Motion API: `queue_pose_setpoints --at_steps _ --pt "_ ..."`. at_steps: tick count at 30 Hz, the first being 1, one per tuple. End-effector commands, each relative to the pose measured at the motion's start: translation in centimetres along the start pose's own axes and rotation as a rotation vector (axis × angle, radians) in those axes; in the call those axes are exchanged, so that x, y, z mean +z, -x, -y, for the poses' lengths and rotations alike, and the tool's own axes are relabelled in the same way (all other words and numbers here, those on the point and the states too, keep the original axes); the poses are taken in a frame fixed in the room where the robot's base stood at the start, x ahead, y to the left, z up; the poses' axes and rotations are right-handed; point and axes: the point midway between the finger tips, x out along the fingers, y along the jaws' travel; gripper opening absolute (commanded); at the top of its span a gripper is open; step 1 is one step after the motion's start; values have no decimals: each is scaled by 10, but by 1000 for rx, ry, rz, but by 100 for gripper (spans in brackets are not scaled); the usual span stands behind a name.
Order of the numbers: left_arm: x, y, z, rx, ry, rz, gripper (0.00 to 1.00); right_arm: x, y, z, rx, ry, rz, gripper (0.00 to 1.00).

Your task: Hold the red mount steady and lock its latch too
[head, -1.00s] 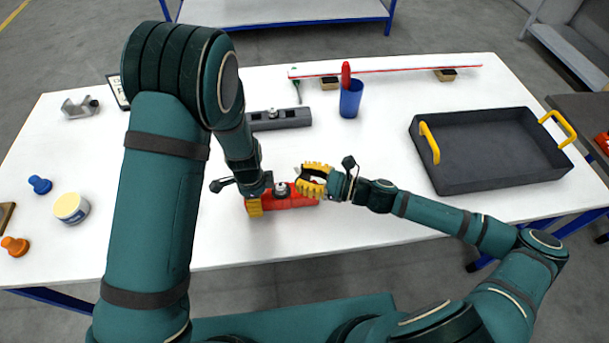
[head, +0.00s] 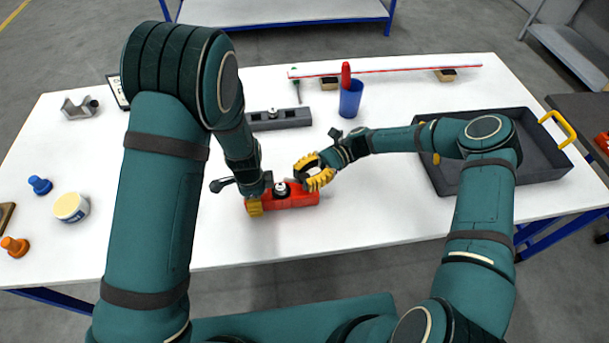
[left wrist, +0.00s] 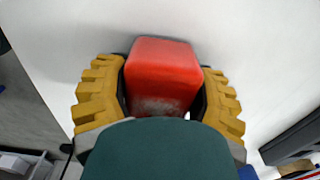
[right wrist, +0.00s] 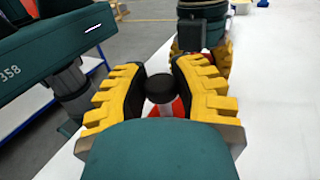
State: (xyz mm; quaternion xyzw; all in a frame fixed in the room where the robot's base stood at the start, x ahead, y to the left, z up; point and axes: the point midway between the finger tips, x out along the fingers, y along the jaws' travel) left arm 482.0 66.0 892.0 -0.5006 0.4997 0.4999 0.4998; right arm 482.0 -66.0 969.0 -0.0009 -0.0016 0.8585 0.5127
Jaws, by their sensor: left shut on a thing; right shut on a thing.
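The red mount (head: 292,200) lies on the white table near its front edge, with a pale and dark round fitting (head: 281,189) on top. My left gripper (head: 256,204) is shut on the mount's left end; in the left wrist view the red end block (left wrist: 162,76) sits between the yellow fingers. My right gripper (head: 303,177) is at the mount's far side, right of the fitting. In the right wrist view its fingers are shut on the latch's dark round knob (right wrist: 159,88), with red of the mount behind. The rest of the latch is mostly hidden.
A grey block-shaped mount (head: 280,119) lies behind. A blue cup (head: 350,99) with a red item stands at the back. A black tray (head: 520,118) with yellow handles is at right, partly behind my right arm. The table's front middle is clear.

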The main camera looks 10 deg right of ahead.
Motion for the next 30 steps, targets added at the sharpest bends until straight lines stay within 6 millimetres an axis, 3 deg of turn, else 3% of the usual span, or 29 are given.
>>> queue_pose_setpoints --at_steps 12,30 --pt "0 0 0 1 -2 0 17 -1 0 0 248 0 -3 0" --pt "0 0 -1 2 -3 1 17 -1 0 -1 307 -2 -1 0"
